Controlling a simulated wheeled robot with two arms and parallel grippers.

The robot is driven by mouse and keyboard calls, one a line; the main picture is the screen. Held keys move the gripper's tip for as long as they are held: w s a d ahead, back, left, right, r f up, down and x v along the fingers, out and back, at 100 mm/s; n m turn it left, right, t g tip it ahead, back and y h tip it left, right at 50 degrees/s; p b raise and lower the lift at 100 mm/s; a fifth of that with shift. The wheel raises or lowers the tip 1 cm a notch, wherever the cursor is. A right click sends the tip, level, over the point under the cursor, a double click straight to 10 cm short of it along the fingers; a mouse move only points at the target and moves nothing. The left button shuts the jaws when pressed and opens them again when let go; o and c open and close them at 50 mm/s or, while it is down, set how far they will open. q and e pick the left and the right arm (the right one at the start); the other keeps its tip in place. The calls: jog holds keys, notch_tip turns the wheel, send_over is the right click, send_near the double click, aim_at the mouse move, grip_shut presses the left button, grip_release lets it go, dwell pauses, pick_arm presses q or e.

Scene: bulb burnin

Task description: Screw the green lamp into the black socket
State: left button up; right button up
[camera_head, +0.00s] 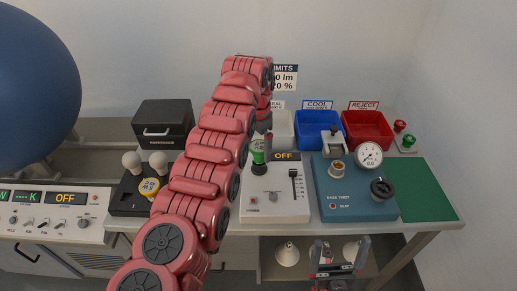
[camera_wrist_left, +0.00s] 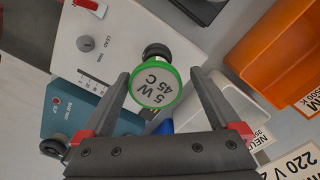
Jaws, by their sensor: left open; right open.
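The green lamp (camera_head: 258,151) stands upright at the black socket (camera_head: 258,168) on the white tester. In the left wrist view the lamp (camera_wrist_left: 155,87) shows its green rim and a white face marked "5 W 45 C"; part of the black socket (camera_wrist_left: 157,51) shows beyond it. I cannot tell how deep the lamp sits. My left gripper (camera_wrist_left: 160,76) is open, one finger on each side of the lamp, with no clear grip on it. In the head view the left gripper is mostly hidden by my red arm. My right gripper (camera_head: 340,254) is open and empty, low before the table's front edge.
The white tester (camera_head: 262,208) has a slider and an OFF display. Right of it stands a blue device (camera_head: 345,205) with a gauge. A black tray (camera_head: 128,207) with several bulbs is at left. A blue bin (camera_head: 310,145) and red bin (camera_head: 368,140) stand behind. The green mat (camera_head: 430,190) looks clear.

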pick_arm(q)
jog(key=n, duration=0.3)
jog(key=shift+a, duration=0.1)
dwell(0.3)
